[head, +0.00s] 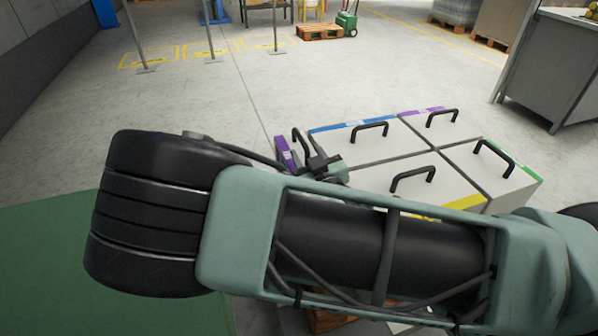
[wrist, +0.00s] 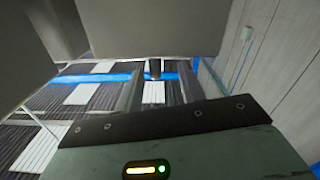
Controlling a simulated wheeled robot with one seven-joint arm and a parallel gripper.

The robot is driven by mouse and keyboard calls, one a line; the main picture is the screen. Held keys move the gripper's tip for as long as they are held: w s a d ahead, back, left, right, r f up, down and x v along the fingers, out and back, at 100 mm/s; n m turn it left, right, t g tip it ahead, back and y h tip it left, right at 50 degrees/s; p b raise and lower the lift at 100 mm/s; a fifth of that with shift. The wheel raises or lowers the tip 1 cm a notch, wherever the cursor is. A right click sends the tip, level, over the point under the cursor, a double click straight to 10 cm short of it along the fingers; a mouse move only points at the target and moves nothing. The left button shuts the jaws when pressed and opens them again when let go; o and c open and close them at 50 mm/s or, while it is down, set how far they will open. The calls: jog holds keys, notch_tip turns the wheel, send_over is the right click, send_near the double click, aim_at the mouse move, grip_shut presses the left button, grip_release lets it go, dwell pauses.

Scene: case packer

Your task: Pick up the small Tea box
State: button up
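I cannot make out a small Tea box for certain in either view. In the head view a narrow purple piece (head: 285,153) with a pale mark stands left of the lidded cases, beside a black loop. My arm crosses the lower half and hides much behind it. Dark and green parts, perhaps of my gripper, show by the cases' left edge, close to the purple piece. In the wrist view the green housing and dark edge of my gripper (wrist: 165,125) fill the bottom.
Pale cases with black handles and blue (head: 350,126), purple (head: 421,112), yellow (head: 466,202) and green edges stand right of centre. A green surface (head: 70,260) lies lower left. A grey cabinet (head: 548,68) stands upper right. Open floor lies beyond. Large grey panels are close in the wrist view.

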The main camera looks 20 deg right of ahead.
jog(key=w, duration=0.5)
jog(key=shift+w+d, duration=0.1)
jog(key=shift+d, duration=0.15)
grip_shut()
dwell(1.2)
